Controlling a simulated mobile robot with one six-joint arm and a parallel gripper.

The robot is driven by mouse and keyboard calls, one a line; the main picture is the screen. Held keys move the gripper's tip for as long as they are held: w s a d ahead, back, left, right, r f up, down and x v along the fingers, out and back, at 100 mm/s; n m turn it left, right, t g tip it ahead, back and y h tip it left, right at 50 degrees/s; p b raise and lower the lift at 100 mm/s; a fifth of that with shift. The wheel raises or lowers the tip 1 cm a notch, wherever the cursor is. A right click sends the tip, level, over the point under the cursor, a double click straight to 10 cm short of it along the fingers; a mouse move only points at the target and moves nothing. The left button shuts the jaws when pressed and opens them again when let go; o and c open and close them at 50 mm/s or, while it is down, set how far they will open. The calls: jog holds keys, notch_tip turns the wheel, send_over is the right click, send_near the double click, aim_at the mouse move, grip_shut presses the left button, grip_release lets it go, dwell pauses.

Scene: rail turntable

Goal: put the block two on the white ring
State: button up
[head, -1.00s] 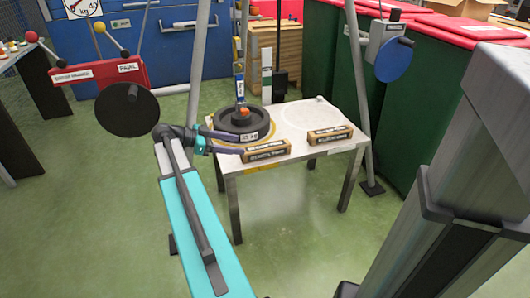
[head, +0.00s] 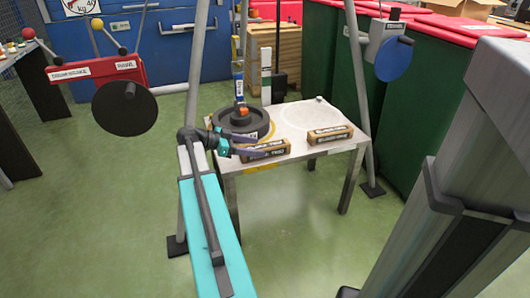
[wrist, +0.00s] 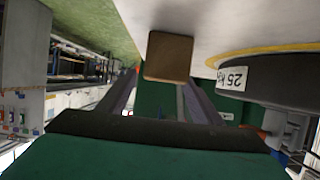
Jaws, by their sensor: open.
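Two wooden blocks with dark labels lie on the white table: a near-left block (head: 274,147) and a right block (head: 330,134). The near-left label seems to include "TWO", but the print is hard to read. The faint white ring (head: 284,112) is on the table behind the blocks, with nothing seen on it. My gripper (head: 258,146) is open at the left end of the near-left block. In the wrist view, that block's end face (wrist: 168,57) lies ahead of and roughly between the open fingers (wrist: 160,92). Whether the fingers touch it cannot be told.
A dark round 25 kg weight (head: 241,122) stands on a yellow ring at the table's (head: 318,151) back left. A blue-tagged cable or hook hangs above it. Grey frame legs flank the table. A small grey knob (head: 319,99) sits behind the white ring.

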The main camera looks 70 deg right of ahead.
aim_at(259, 147)
jog(key=shift+b+x, duration=1.15)
jog(key=shift+x, duration=1.1)
jog(key=shift+s+d+f, duration=0.15)
jog(key=shift+s+d, duration=0.05)
jog(key=shift+d, duration=0.1)
jog(key=c, duration=1.5)
jog(key=shift+o, duration=0.2)
